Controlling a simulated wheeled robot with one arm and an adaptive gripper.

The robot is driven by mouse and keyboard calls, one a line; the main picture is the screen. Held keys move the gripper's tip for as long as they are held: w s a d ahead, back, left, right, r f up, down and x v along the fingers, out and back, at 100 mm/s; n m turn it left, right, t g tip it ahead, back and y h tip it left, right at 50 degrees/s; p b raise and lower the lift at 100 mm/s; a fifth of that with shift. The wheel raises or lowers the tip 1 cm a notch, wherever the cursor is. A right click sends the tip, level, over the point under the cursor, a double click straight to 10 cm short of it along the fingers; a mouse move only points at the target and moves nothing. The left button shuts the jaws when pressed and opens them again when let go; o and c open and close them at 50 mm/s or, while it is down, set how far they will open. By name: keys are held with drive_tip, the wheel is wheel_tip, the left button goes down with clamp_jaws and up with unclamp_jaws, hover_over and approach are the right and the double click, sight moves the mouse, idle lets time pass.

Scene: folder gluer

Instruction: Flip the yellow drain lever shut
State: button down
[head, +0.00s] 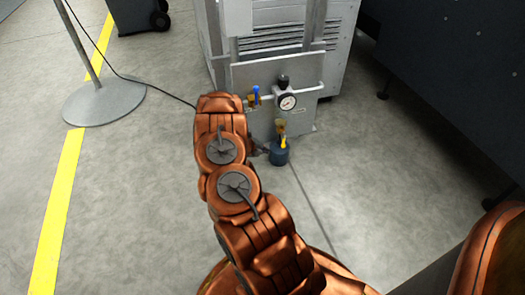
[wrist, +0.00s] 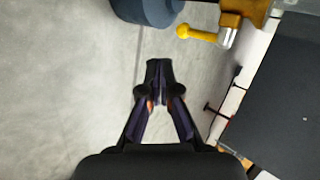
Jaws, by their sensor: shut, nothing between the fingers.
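The yellow drain lever (head: 283,142) is on the brass valve (head: 280,127) below the pressure gauge, in front of a blue bowl (head: 279,156). In the wrist view the lever (wrist: 197,35) sticks out leftward from a silver stem on the brass valve (wrist: 245,10), near the top edge. The blue-grey bowl (wrist: 148,10) is cut off at the top. My gripper (wrist: 157,69) is shut and empty, below and left of the lever in the picture, apart from it. In the head view my arm hides most of the gripper.
The round gauge (head: 287,102), a blue-handled valve (head: 256,94) and pipes are on the grey panel (head: 262,73) of a machine. A stand base (head: 104,103) with a cable is at left. A dark machine (head: 440,90) stands right. Floor between is clear.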

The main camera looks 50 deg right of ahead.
sight(284, 141)
drive_tip(key=s+d+f+b, duration=0.1)
drive_tip(key=d+f+b, duration=0.2)
drive_tip(key=d, duration=0.5)
drive_tip(key=shift+s+f, duration=0.25)
drive_tip(key=shift+f, duration=0.25)
drive_tip(key=shift+w+f, duration=0.1)
drive_tip(key=shift+d+h, duration=0.1)
drive_tip(key=shift+h, duration=0.2)
